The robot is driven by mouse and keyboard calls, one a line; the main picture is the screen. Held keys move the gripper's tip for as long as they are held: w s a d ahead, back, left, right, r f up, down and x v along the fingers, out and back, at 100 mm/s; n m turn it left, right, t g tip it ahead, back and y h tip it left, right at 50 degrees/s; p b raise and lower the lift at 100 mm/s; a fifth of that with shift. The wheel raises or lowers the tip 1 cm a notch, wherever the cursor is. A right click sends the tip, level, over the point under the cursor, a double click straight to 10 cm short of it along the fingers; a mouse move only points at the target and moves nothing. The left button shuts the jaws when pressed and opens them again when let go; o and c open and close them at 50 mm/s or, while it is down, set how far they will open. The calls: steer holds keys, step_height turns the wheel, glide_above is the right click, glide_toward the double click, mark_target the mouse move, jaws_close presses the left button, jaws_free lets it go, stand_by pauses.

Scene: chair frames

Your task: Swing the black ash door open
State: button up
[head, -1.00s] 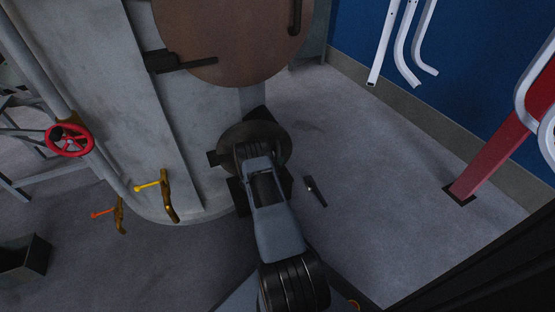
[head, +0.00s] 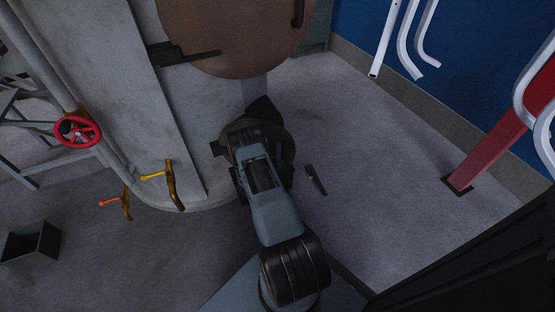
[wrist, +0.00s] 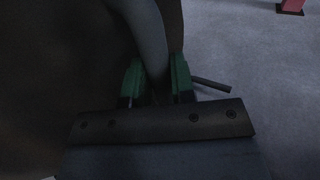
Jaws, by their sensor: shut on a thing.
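The black ash door (head: 279,135) is a small dark round disc low on the front of the grey boiler. My arm and hand cover much of it in the head view. It fills the left of the wrist view as a dark surface (wrist: 55,65). My gripper (wrist: 154,85) is at the door, with its green fingers on either side of a grey curved bar (wrist: 150,45), which looks like the door's handle. The fingers are shut on it. A short dark rod (wrist: 211,85) sticks out right of the fingers. I cannot tell the door's angle.
The boiler (head: 115,60) carries a larger brown round door (head: 235,35) above. Levers with yellow (head: 153,177) and orange (head: 109,203) ends and a red handwheel (head: 77,131) are on the left. A small black object (head: 316,180) lies on the floor at right. A red post (head: 500,140) stands further right.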

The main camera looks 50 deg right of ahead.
steer(key=shift+s, duration=0.1)
steer(key=s+a+p, duration=0.1)
steer(key=s+a, duration=0.1)
steer(key=a, duration=0.5)
steer(key=shift+s+p, duration=0.3)
steer(key=shift+p, duration=0.1)
steer(key=shift+d, duration=0.1)
steer(key=a, duration=0.7)
steer(key=shift+s+a, duration=0.2)
steer(key=shift+s, duration=0.2)
steer(key=shift+a, duration=0.1)
steer(key=shift+w+a+b, duration=0.15)
steer(key=shift+w+a, duration=0.05)
steer(key=shift+a, duration=1)
steer(key=shift+w+a+b, duration=0.1)
steer(key=shift+w+a, duration=0.05)
steer(key=shift+a, duration=1.05)
steer(key=shift+w+a+b, duration=0.15)
steer(key=shift+w+a, duration=0.05)
steer(key=shift+a, duration=1)
